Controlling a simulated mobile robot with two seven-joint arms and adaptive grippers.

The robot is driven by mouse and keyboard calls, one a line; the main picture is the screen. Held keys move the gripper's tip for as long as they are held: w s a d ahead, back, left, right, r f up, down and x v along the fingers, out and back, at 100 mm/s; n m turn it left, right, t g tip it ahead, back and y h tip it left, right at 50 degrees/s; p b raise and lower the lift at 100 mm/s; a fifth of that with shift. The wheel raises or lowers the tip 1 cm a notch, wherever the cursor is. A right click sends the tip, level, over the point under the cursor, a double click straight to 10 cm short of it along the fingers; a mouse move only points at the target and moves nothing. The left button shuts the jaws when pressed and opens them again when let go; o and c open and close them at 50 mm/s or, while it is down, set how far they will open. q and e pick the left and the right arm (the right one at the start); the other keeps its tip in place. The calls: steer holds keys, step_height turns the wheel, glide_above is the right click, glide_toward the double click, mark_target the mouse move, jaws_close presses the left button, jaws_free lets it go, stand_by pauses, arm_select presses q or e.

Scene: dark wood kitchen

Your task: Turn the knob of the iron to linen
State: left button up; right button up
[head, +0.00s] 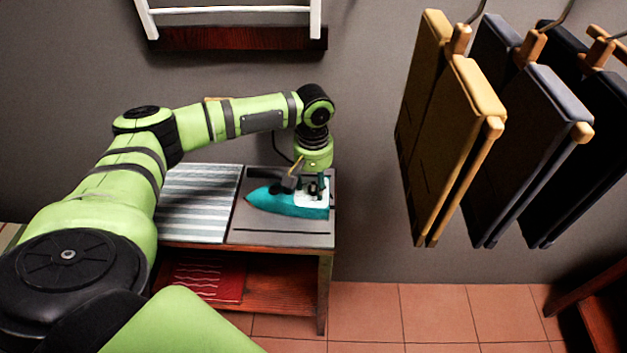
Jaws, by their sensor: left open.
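The iron (272,203) has a teal soleplate side and a white part at its right. It lies on the grey mat (262,236) on the table, with its tip to the left. My left gripper (314,192) is above the right end of the iron, pointing down. It is open, and its fingers are small and dark here. I cannot tell whether they touch the iron. The knob is hidden or too small to make out. My right gripper is not in view.
A striped cloth (195,205) lies left of the mat. A red folded cloth (205,280) lies on the lower shelf (275,292). Folded trousers (445,140) hang at the right. A dark shelf with white rails (240,38) is on the wall. The tiled floor (430,315) is clear.

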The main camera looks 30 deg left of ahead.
arm_select(q)
steer(key=c, duration=0.7)
jaws_close()
steer(key=shift+r+m+p, duration=0.15)
steer(key=shift+m+p, duration=0.45)
steer(key=shift+p, duration=0.3)
steer(key=m+p, duration=0.3)
steer(key=p, duration=0.1)
steer(key=m+p, duration=0.3)
steer(key=m, duration=0.1)
steer(key=shift+m, duration=0.3)
steer(key=m+p, duration=0.1)
steer(key=m, duration=0.2)
steer(key=shift+m, duration=0.3)
steer(key=m+p, duration=0.1)
steer(key=m, duration=0.2)
steer(key=shift+m, duration=0.3)
steer(key=m, duration=0.3)
steer(key=shift+m, duration=0.3)
steer(key=m, duration=0.4)
steer(key=shift+f, duration=0.2)
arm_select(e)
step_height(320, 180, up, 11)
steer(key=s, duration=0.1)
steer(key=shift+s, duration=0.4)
arm_select(q)
steer(key=shift+m, duration=0.3)
